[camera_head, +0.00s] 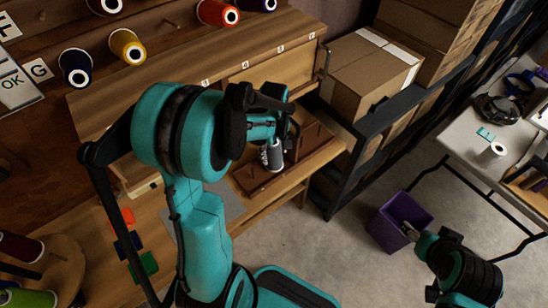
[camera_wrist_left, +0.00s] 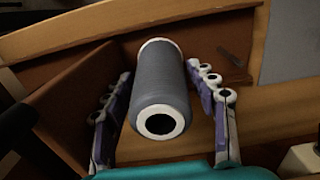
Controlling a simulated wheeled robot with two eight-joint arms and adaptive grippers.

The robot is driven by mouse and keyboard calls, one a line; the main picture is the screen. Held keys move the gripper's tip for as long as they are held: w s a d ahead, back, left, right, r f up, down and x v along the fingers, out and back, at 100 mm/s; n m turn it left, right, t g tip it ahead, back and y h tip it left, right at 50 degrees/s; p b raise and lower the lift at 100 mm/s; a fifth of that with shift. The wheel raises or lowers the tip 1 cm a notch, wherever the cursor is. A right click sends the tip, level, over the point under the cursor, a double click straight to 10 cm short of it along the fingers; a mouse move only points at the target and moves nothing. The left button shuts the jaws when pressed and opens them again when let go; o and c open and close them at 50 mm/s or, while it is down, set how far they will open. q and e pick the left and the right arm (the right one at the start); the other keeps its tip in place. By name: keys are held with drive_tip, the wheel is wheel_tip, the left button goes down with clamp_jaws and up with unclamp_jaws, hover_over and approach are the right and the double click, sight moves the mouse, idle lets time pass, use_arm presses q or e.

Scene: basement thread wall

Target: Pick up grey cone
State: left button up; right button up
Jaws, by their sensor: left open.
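The grey cone (camera_head: 273,156) is a spool of grey thread with white ends, on a brown wooden tray (camera_head: 254,180) on the bench. In the left wrist view the cone (camera_wrist_left: 162,88) fills the middle, its white ring end and dark hole facing the camera. My left gripper (camera_wrist_left: 160,72) is open, with one finger on each side of the cone. A gap shows at the left finger; the right finger is close, and I cannot tell whether it touches. In the head view the gripper (camera_head: 273,140) partly hides the cone. My right gripper (camera_head: 414,234) is at the lower right, its jaws unclear.
A purple bin (camera_head: 396,222) stands on the floor near my right gripper. A cardboard box (camera_head: 370,67) sits on the dark shelf right of the bench. Coloured spools, such as a yellow one (camera_head: 127,46), line the wall. A grey table (camera_head: 468,148) holds a white spool (camera_head: 492,151).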

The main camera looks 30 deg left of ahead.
use_arm(q)
drive_tip(key=shift+f, duration=0.8)
drive_tip(key=c, duration=1)
drive_tip(key=shift+r, duration=0.1)
drive_tip(key=shift+c, duration=0.2)
